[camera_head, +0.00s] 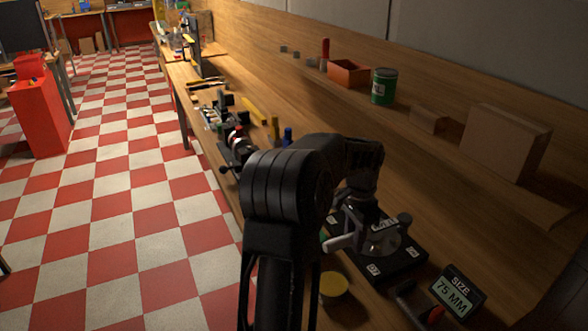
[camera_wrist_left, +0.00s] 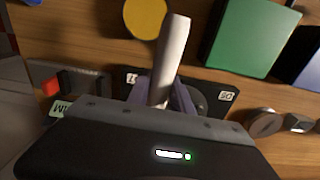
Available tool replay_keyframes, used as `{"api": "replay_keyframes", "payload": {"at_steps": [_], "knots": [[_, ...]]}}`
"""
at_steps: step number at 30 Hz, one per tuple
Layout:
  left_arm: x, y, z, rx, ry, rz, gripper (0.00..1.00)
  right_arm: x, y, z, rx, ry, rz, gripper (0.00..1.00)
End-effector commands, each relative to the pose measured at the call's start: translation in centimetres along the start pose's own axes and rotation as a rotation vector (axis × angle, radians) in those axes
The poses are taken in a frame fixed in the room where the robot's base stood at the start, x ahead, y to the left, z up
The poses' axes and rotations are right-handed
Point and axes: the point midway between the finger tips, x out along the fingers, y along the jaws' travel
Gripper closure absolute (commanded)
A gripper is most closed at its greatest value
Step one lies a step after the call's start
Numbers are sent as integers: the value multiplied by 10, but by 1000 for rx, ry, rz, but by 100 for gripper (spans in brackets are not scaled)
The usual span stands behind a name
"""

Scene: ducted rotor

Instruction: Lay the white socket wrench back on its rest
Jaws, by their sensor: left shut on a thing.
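The white socket wrench (camera_wrist_left: 172,50) is between the two fingers of my left gripper (camera_wrist_left: 162,95) in the left wrist view. The gripper is shut on it, and its pale handle sticks out past the fingers. In the head view, a pale bar that looks like the handle (camera_head: 340,243) shows below my black left arm. Beyond the fingers is a black plate (camera_head: 408,262) with white labels; it also shows in the left wrist view (camera_wrist_left: 221,92). The gripper body hides the wrench's near end. I cannot make out the rest clearly. My right gripper is not in view.
A sign reading "SIZE 75 MM" (camera_head: 457,293) stands at the bench's front right. A yellow disc (camera_head: 333,287) lies near the plate. A green can (camera_head: 384,86), an orange box (camera_head: 348,73) and a cardboard box (camera_head: 500,142) stand on the back ledge.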

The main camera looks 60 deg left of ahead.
Motion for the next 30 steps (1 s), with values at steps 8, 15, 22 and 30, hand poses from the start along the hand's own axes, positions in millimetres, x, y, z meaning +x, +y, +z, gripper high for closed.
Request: {"api": "replay_keyframes", "payload": {"at_steps": [8,15,22,30], "knots": [[-8,89,-65,-22,5,17,100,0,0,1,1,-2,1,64],[-20,203,-110,-68,0,13,100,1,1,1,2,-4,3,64],[-29,276,-123,-108,0,-1,100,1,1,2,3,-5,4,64],[-31,291,-124,-121,1,-6,100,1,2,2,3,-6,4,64]]}}
